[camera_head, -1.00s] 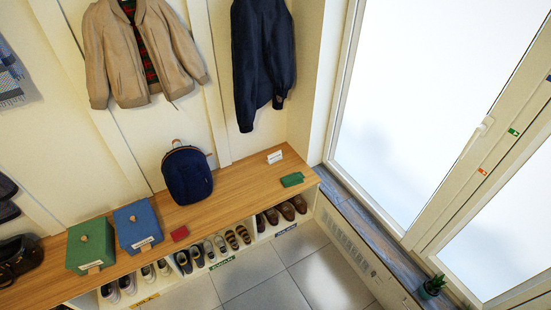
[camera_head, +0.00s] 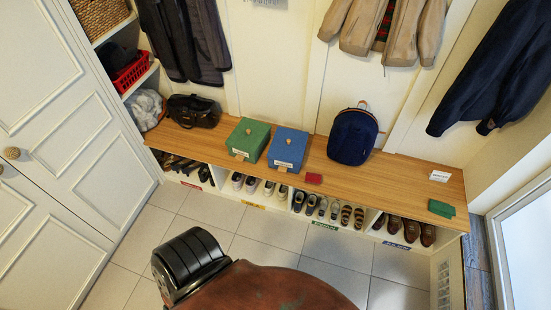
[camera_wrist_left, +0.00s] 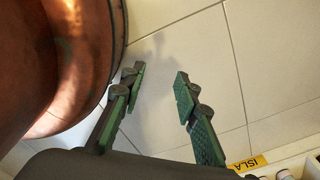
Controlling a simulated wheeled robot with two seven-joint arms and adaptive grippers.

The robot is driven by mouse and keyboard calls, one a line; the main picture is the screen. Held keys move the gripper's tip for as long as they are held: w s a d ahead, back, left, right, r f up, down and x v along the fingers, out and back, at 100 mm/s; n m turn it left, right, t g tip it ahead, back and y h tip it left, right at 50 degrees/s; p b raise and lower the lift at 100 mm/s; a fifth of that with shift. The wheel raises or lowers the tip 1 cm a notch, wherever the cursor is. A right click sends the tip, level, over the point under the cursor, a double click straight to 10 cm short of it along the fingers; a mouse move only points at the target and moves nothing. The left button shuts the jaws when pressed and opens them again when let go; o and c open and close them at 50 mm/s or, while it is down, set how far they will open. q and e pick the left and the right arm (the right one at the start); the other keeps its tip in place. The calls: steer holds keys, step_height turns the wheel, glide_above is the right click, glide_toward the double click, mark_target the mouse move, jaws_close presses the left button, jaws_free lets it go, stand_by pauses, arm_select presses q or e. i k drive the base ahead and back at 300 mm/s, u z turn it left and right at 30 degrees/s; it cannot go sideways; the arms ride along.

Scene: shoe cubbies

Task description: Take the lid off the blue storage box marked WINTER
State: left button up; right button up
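The blue storage box (camera_head: 293,145) stands on the wooden bench in the head view, just right of a green box (camera_head: 246,137). Its blue lid is on, with a small tan knob on top. A white label is on its front edge, too small to read. My left gripper (camera_wrist_left: 159,75) is open and empty in the left wrist view, over the tiled floor. The blue box is not in the left wrist view. My right gripper is not in view.
The bench (camera_head: 400,176) also holds a dark blue backpack (camera_head: 352,138), a red item (camera_head: 314,179), a black bag (camera_head: 194,110) and a green item (camera_head: 441,208). Shoes fill cubbies below. Jackets hang above. Floor tiles (camera_head: 335,246) in front are clear.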

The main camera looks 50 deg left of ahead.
mark_target(288, 146)
steer(key=z, duration=0.8)
steer(key=k, duration=1.45)
steer(key=u, duration=1.8)
steer(key=i, duration=0.5)
steer(key=u, duration=0.1)
